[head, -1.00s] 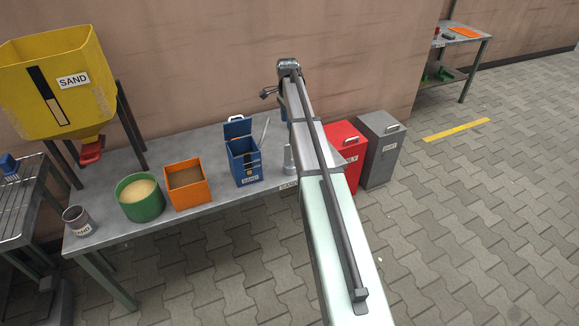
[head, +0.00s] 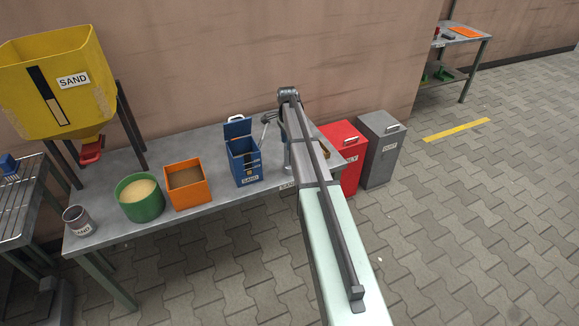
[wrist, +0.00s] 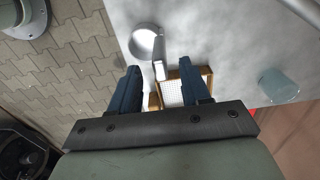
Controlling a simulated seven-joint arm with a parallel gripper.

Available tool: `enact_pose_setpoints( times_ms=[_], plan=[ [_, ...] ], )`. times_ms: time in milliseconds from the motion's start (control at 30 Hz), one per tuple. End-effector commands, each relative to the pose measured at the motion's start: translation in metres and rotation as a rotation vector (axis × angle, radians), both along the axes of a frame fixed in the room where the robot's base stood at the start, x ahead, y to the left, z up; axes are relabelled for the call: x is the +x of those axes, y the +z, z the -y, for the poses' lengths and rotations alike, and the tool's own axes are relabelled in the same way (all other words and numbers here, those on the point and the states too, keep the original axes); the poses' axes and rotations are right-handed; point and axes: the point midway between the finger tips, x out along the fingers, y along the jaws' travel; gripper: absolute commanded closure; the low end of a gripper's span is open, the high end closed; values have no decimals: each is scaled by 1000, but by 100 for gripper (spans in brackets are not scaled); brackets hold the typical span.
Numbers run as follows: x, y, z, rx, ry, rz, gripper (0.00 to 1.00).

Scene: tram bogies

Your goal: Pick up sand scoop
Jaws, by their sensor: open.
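The sand scoop (wrist: 146,42), a grey metal piece with a rounded bowl and a short pale handle, lies on the grey table in the wrist view. Its handle points down the picture to a wooden-framed sieve with white mesh (wrist: 172,92). My gripper (wrist: 158,67) is open and empty, with one blue finger on each side of the handle in the picture. How far the fingers are above it I cannot tell. In the head view my arm hides the scoop and most of the gripper.
A clear jar (wrist: 278,86) stands right of the sieve in the wrist view. On the table (head: 120,228) are a blue box (head: 243,160), an orange bin (head: 187,186), a green tub (head: 140,199) and a small can (head: 78,221). Red (head: 345,155) and grey (head: 380,150) bins stand beyond.

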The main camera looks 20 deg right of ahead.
Motion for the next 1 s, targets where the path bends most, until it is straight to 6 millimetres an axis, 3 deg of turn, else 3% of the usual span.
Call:
enact_pose_setpoints(
  times_ms=[133, 400, 900, 1000],
  plan=[
    [0, -20, 0, 0, 0, -1, 53],
    [0, -24, 0, 0, 0, 1, 53],
    [0, -24, 0, 0, 0, 0, 100],
    [0, -24, 0, 0, 0, 0, 100]
  ],
)
